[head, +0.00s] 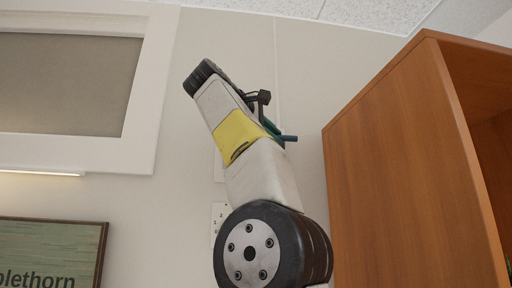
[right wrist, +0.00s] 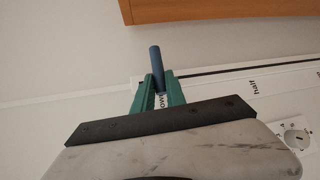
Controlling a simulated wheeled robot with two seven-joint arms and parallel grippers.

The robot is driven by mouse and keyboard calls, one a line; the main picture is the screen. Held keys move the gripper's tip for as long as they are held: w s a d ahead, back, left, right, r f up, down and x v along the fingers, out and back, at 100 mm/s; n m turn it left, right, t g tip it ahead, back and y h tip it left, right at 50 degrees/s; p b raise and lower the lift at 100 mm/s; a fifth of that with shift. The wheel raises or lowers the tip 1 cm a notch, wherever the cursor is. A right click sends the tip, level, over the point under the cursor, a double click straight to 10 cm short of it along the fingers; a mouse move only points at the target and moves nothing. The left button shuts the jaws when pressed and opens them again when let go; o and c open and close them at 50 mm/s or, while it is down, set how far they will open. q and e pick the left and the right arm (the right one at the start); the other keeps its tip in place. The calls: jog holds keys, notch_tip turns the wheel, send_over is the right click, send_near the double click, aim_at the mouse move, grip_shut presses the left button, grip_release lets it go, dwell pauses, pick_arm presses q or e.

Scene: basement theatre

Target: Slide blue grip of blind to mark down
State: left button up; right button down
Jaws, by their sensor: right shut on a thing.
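The blue grip (right wrist: 156,66) is a short blue rod. It stands out between the green fingers of my right gripper (right wrist: 158,88) in the right wrist view, and the gripper is shut on it. In the head view the blue grip (head: 290,138) shows just past the green fingertips (head: 274,131), beside my right forearm. A white panel (right wrist: 215,82) with a dark slot and the printed word "half" lies on the wall behind the fingers. More lettering is partly hidden by a finger. I cannot read a "down" mark. My left gripper is not in view.
A wooden cabinet (head: 400,140) stands close on the right, and its edge (right wrist: 220,10) shows at the top of the right wrist view. A framed window with a grey blind (head: 70,85) is at the upper left. A framed sign (head: 50,250) hangs below it. A wall plate (head: 218,212) is partly behind my arm.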

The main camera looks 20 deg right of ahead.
jog(key=c, duration=1.4)
grip_release()
jog(key=shift+r, duration=0.2)
jog(key=shift+o, duration=0.2)
jog(key=shift+a, duration=0.15)
jog(key=v, duration=0.7)
jog(key=shift+s+a, duration=0.2)
jog(key=shift+a, duration=0.05)
